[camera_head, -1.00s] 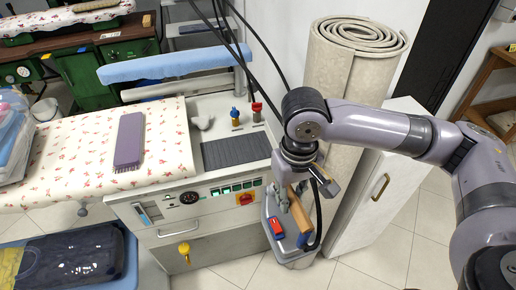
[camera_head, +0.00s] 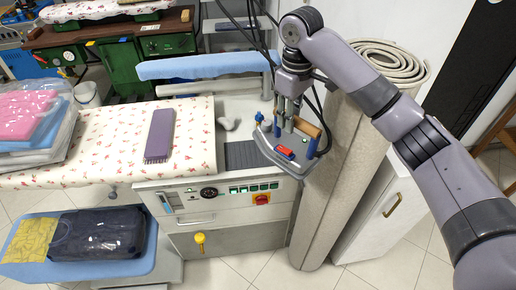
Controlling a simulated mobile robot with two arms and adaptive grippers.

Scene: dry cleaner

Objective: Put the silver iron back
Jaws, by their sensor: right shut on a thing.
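The silver iron (camera_head: 291,148) has a wooden handle (camera_head: 305,127) and a red part on its body. It is at the right end of the ironing station, over or on the right part of the dark ribbed mat (camera_head: 240,155). I cannot tell whether it touches the mat. My right gripper (camera_head: 288,122) is shut on the iron from above, its fingers near the handle. The iron covers the mat's right part. My left gripper is not in view.
A floral ironing board (camera_head: 95,148) with a purple brush (camera_head: 160,134) lies to the left. A blue-topped knob (camera_head: 259,118) stands behind the mat. A rolled beige carpet (camera_head: 340,175) stands close on the right, beside a white cabinet (camera_head: 385,205). Bagged clothes (camera_head: 100,233) lie lower left.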

